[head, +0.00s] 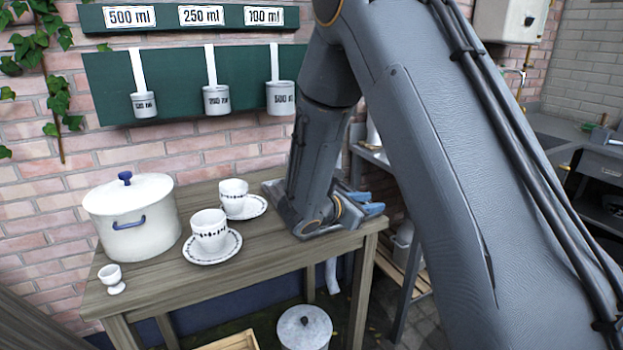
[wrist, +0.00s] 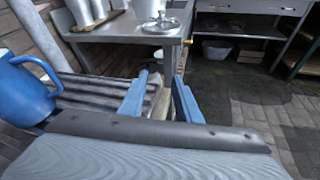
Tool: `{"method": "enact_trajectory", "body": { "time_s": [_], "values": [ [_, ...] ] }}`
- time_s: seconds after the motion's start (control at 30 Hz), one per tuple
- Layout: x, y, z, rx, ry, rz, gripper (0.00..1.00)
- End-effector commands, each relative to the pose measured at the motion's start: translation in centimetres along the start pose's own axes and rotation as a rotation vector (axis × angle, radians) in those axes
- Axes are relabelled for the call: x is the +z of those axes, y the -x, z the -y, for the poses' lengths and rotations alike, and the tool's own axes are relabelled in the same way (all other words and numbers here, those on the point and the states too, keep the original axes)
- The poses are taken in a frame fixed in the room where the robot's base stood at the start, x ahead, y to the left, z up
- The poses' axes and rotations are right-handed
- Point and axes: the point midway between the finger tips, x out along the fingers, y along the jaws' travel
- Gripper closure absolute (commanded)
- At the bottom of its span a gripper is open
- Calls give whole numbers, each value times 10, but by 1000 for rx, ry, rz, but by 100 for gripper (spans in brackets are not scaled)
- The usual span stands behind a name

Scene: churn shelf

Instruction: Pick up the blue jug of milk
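A blue jug (wrist: 22,92) with a handle stands at the left edge of the wrist view, partly cut off by the frame. Its contents are not visible. The jug does not show in the head view. My gripper (wrist: 160,76) has two blue fingers that stand apart with nothing held between them. The jug is to the left of the fingers, clear of them. In the head view my gripper (head: 370,203) is low over the right end of the wooden table (head: 160,285), with my arm covering much of the area behind it.
On the table are a white lidded pot (head: 135,230), two patterned cups (head: 209,229) on saucers and an egg cup (head: 111,277). Measuring cups hang from a green rack (head: 180,75). A metal counter (wrist: 125,30) with white vessels stands ahead; paved floor (wrist: 235,90) is open to the right.

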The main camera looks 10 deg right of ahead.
Motion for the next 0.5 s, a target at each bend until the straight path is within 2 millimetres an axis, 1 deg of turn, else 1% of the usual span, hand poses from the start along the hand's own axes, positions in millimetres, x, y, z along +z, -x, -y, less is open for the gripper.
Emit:
{"method": "enact_trajectory", "body": {
  "time_s": [0.03, 0.1, 0.2, 0.3, 0.4, 0.5],
  "values": [
    [-11, 1, -30, 93, 65, 44, 70],
    [-20, 8, -69, 213, 136, 105, 70],
    [-31, 20, -110, 348, 205, 173, 70],
    [-40, 31, -134, 431, 243, 215, 70],
    [-43, 35, -146, 470, 259, 235, 70],
    [-42, 30, -153, 480, 263, 241, 70]
  ]
}}
